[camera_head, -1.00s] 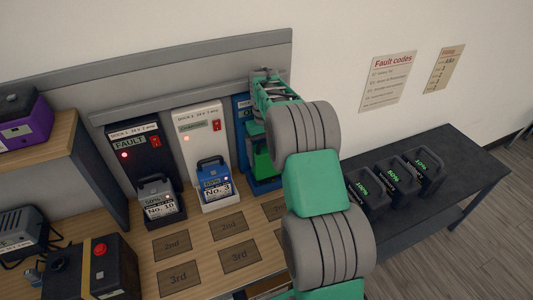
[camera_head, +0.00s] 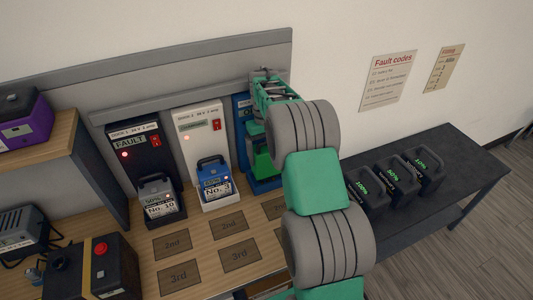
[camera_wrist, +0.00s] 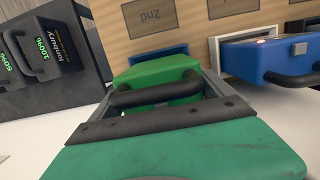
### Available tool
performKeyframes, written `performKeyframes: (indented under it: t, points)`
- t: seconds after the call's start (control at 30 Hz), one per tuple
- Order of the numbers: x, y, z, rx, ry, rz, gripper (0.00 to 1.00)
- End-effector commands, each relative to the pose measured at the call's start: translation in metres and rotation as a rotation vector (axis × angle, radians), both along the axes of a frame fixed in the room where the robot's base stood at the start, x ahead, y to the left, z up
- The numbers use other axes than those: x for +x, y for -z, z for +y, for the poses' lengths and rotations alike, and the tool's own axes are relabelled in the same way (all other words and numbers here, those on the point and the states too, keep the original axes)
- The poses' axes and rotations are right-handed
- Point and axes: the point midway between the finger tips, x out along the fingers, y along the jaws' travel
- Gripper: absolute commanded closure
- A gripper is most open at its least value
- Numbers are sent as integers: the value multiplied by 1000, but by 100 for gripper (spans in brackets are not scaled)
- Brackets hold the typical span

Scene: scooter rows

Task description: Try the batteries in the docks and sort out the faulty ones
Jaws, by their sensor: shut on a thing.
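My gripper (camera_wrist: 160,97) is shut on the black handle of a green battery (camera_wrist: 165,73). In the head view this battery (camera_head: 262,165) stands at the blue dock (camera_head: 241,108), largely behind my arm; whether it is fully seated is hidden. The grey battery No. 10 (camera_head: 158,199) sits in the black dock (camera_head: 135,168), whose screen reads FAULT beside a red light. The blue battery No. 3 (camera_head: 214,184) sits in the white dock (camera_head: 196,140), also with a red light; its screen is too small to read.
Three black units with handles and green percentages (camera_head: 366,190) stand on the dark bench (camera_head: 465,160) at right. Marked squares (camera_head: 228,224) in front of the docks are bare. A box with a red button (camera_head: 101,262) stands front left. A Fault codes sheet (camera_head: 390,80) hangs on the wall.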

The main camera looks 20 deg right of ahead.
Motion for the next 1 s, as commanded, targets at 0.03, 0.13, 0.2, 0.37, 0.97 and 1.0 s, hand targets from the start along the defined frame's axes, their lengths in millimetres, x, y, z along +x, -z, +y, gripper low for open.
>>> performKeyframes:
  t: [0.03, 0.13, 0.2, 0.37, 0.97, 1.0]
  points:
    - [1, -1, 0, -1, 0, -5, 82]
    - [1, 1, 0, -1, 0, -5, 82]
    - [1, 2, 0, -1, 0, -5, 82]
    - [1, 5, 0, -1, 0, -5, 82]
    - [2, 18, 0, -1, 0, -6, 82]
    - [2, 18, 0, -1, 0, -6, 82]
